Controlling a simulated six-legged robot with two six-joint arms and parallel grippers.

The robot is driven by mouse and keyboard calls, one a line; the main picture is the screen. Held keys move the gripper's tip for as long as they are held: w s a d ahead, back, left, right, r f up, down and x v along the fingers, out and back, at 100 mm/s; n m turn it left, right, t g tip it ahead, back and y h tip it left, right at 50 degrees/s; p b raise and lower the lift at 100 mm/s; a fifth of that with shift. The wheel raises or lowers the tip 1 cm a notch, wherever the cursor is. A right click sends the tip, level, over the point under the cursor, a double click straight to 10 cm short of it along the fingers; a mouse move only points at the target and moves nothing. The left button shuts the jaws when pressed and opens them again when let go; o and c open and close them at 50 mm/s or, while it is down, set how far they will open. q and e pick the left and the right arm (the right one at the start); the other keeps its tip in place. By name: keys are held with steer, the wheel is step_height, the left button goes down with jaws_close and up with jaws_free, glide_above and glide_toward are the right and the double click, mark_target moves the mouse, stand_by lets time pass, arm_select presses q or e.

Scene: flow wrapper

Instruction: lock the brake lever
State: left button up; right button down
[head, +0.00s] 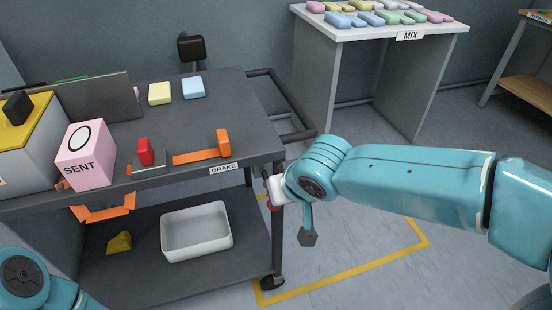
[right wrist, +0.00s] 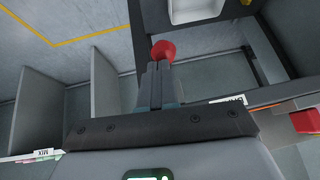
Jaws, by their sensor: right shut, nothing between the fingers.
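A red knob (right wrist: 163,50) shows just beyond my right fingertips in the right wrist view. It seems to belong to the brake lever, whose shaft is hidden. In the head view a small red part (head: 267,203) shows beside the cart's front right leg, below the BRAKE label (head: 224,168). My right gripper (right wrist: 158,70) is shut and empty, its tips close to or against the knob; I cannot tell if they touch.
The grey cart (head: 245,120) carries an orange latch-like part (head: 200,157), a red block (head: 145,151), a pink SENT box (head: 86,158) and yellow and blue blocks. A white bin (head: 197,232) is on its lower shelf.

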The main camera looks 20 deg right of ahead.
steer(key=shift+r, duration=0.1)
steer(key=w+d+p+v, duration=0.1)
steer(key=p+v, duration=0.5)
steer(key=v, duration=0.6)
steer(key=shift+r, duration=0.7)
steer(key=shift+f, duration=0.1)
